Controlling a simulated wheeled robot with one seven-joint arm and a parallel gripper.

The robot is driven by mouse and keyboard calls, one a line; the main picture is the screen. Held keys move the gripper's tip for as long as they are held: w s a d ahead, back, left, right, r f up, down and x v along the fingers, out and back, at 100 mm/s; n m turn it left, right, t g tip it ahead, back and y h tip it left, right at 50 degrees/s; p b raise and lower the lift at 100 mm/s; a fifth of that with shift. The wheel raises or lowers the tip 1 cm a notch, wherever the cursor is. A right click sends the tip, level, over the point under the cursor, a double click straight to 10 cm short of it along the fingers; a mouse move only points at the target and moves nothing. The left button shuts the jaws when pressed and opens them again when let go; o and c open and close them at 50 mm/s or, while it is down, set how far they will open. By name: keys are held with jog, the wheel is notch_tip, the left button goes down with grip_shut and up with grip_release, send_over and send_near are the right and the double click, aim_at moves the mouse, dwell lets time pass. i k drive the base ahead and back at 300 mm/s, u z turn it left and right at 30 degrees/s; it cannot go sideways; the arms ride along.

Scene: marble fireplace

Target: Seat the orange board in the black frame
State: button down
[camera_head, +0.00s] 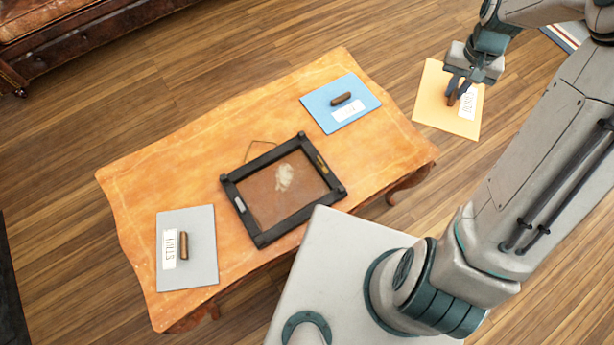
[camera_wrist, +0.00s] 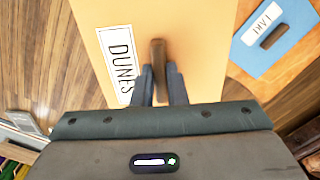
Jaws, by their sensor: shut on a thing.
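The orange board (camera_head: 439,110) hangs from my gripper (camera_head: 460,84), off to the right of the table and above the floor. In the wrist view the orange board (camera_wrist: 205,40) carries a white label reading "DUNES". My gripper (camera_wrist: 162,88) is shut on the board's brown handle (camera_wrist: 158,60); the handle partly hides behind the fingers in the head view. The black frame (camera_head: 270,237) lies on the wooden table, turned at an angle. A brown panel with a pale patch (camera_head: 284,178) shows inside it, and no board lies there.
A blue board (camera_head: 362,91) with a brown handle lies at the table's far right. A grey board (camera_head: 200,222) with a label lies at the near left. The wooden table (camera_head: 180,175) has bare top around the frame. A leather sofa (camera_head: 75,38) stands at the upper left.

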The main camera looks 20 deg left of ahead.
aim_at(283, 188)
jog(key=z, duration=0.45)
jog(key=k, duration=0.65)
jog(key=u, duration=1.05)
